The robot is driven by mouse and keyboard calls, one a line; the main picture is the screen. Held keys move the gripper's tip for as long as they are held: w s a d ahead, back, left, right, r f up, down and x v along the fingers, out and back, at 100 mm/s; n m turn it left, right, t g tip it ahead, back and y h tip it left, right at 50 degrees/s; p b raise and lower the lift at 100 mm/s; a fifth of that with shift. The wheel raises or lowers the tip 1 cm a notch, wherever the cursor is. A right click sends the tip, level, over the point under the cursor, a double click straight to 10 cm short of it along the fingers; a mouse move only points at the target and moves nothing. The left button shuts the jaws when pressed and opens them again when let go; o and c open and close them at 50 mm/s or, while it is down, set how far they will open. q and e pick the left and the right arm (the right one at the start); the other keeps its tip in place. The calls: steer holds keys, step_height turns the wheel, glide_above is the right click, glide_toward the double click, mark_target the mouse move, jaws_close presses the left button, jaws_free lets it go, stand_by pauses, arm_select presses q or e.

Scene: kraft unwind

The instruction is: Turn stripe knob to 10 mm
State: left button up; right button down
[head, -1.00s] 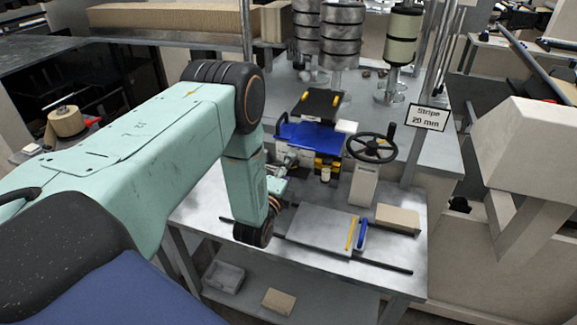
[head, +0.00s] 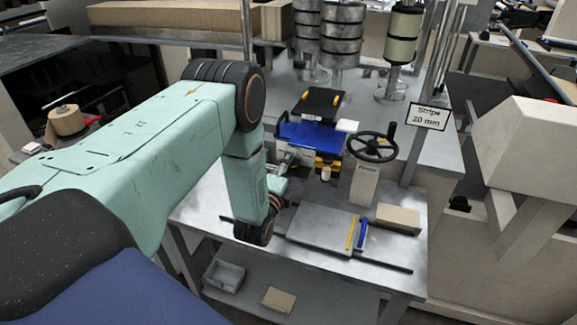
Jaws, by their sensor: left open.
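A sign (head: 428,117) reads "Stripe 20 mm" at the right of the bench. A blue and black unit (head: 312,134) with yellow parts stands at the bench's back. A small cream cylinder (head: 326,174) sits at its front; I cannot tell whether it is the stripe knob. My right gripper is out of view.
A black handwheel (head: 371,147) stands on a labelled post (head: 363,184) to the right. A grey plate (head: 318,228), a yellow strip, a blue tool (head: 362,234) and a cardboard block (head: 398,218) lie on the bench (head: 391,261). Metal rollers (head: 341,35) stand behind.

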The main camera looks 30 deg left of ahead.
arm_select(q)
steer(key=v, duration=1.2)
steer(key=shift+s, duration=0.1)
